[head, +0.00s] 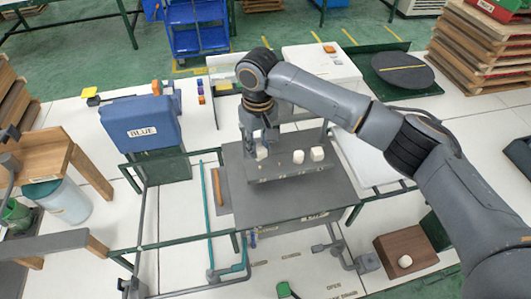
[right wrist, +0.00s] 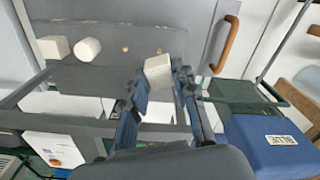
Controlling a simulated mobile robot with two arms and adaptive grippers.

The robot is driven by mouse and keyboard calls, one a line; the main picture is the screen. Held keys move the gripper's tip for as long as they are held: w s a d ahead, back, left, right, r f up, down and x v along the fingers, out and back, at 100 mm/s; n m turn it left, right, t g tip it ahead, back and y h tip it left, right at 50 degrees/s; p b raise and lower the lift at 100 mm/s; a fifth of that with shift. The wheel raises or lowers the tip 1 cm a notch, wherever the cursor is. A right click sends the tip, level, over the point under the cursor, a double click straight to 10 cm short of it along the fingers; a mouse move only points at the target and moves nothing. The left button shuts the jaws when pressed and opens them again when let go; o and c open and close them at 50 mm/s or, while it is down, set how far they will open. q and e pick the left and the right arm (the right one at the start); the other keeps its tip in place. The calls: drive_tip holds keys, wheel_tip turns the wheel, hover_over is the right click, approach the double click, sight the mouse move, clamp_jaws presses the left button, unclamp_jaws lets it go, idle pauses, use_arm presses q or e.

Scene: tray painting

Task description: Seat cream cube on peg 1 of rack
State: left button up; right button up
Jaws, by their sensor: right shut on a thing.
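The cream cube (head: 262,153) is between the fingertips of my right gripper (head: 264,139), at the left part of the dark grey rack (head: 290,175) in the head view. In the right wrist view, the cube (right wrist: 158,72) is held at the tips of my right gripper (right wrist: 160,82), slightly tilted, in front of the rack plate (right wrist: 95,78). I cannot tell whether its underside touches a peg. Two bare light peg spots (right wrist: 125,49) show on the plate behind the cube. My left gripper is not in view.
Two other pale pieces, one rounded (head: 298,156) and one blocky (head: 317,153), stand on the rack right of the cube. A blue bin marked BLUE (head: 143,125) is to the left. A brown box with a pale knob-like piece (head: 405,261) is at lower right.

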sight(260, 166)
drive_tip(key=shift+w+a, duration=0.1)
drive_tip(key=shift+w, duration=0.05)
drive_tip(key=shift+d+f+b, duration=0.2)
drive_tip(key=shift+b, duration=0.25)
wheel_tip(260, 166, down, 3)
drive_tip(key=b, duration=0.3)
drive_tip(key=shift+b, duration=0.4)
drive_tip(key=shift+f+b, duration=0.2)
drive_tip(key=shift+b, duration=0.2)
drive_tip(key=shift+p, duration=0.55)
drive_tip(key=shift+f, duration=0.35)
drive_tip(key=shift+p, duration=0.65)
drive_tip(key=shift+f+p, duration=0.55)
drive_tip(key=shift+p, duration=0.25)
